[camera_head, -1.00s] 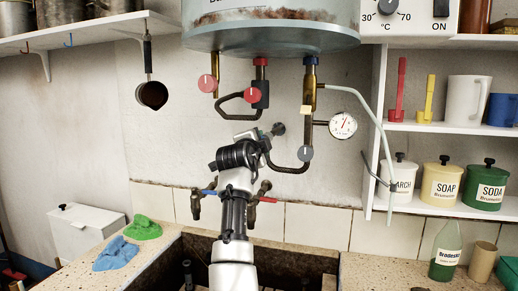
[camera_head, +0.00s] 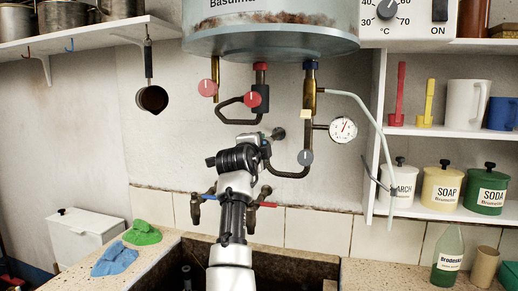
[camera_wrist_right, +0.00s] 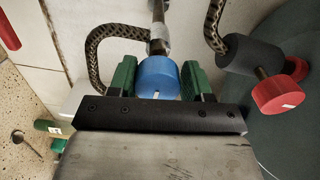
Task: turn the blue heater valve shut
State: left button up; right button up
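The blue heater valve knob (camera_wrist_right: 157,78) is a short round cylinder with a white mark on its face. It sits between the two green fingers of my right gripper (camera_wrist_right: 160,83), which press close against its two sides. In the head view my right gripper (camera_head: 262,143) reaches up to the pipes below the heater tank (camera_head: 270,40), and its wrist hides the blue knob there. My left gripper is not in view.
Red knobs (camera_head: 252,99) (camera_head: 207,88) and a grey knob (camera_head: 305,157) sit close by on the pipes. A dial gauge (camera_head: 343,129) hangs to the right. Wall taps (camera_head: 265,204) are below the wrist. Shelves with jars stand at right.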

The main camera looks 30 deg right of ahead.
jog(key=o, duration=0.3)
jog(key=shift+w+a, duration=0.1)
jog(key=shift+o, duration=0.2)
jog(key=shift+s+a+f, duration=0.15)
jog(key=shift+s+a, duration=0.1)
jog(key=b+v, duration=0.3)
jog(key=v, duration=0.7)
jog(key=shift+r+b, duration=0.2)
jog(key=shift+b, duration=0.1)
